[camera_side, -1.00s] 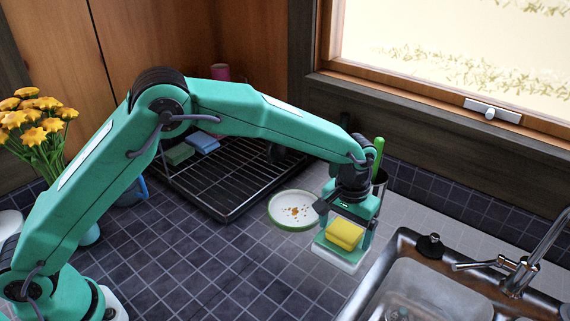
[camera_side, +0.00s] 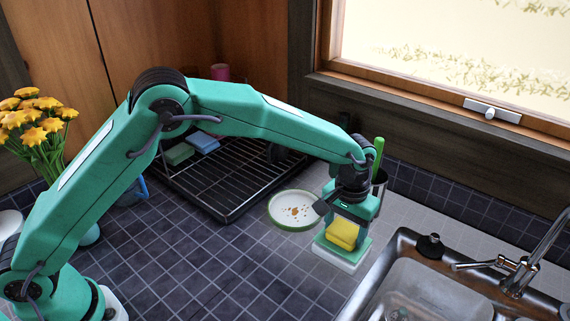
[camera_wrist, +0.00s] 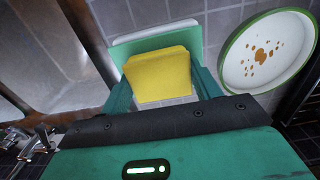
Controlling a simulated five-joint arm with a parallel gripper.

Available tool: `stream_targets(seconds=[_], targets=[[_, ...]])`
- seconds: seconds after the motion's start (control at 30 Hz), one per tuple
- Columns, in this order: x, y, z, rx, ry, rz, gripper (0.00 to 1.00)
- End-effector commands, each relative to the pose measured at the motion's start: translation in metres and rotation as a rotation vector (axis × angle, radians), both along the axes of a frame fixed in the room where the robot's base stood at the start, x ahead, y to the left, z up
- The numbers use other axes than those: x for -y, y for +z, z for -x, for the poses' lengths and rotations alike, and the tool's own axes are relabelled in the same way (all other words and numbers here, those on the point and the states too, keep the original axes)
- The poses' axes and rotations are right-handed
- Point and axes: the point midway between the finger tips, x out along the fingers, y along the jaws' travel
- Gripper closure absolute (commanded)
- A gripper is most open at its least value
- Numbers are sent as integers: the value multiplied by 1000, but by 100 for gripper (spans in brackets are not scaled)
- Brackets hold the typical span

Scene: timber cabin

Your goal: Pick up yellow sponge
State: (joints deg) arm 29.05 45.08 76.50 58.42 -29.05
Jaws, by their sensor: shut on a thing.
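The yellow sponge (camera_side: 343,234) is between the fingers of my gripper (camera_side: 346,232), over a green and white holder (camera_side: 342,254) at the sink's left edge. In the wrist view the yellow sponge (camera_wrist: 158,75) fills the space between the two green fingers of my gripper (camera_wrist: 160,85), which is shut on it. The green and white holder (camera_wrist: 130,45) shows behind the sponge there. I cannot tell whether the sponge still touches it.
A dish rack (camera_side: 232,172) with a green sponge (camera_side: 180,153) and a blue sponge (camera_side: 205,142) stands behind. The sink (camera_side: 420,285) is at right. The tiled counter (camera_side: 215,270) in front is clear.

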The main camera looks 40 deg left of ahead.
Motion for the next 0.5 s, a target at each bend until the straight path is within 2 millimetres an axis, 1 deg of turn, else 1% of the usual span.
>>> stream_targets(seconds=[0.17, 0.27, 0.37, 0.5], targets=[[0, 3, 0, 1, 0, 1, 58], [0, 9, -1, 3, 0, 1, 58], [0, 19, -1, 3, 0, 2, 58], [0, 38, -1, 4, 0, 2, 58]])
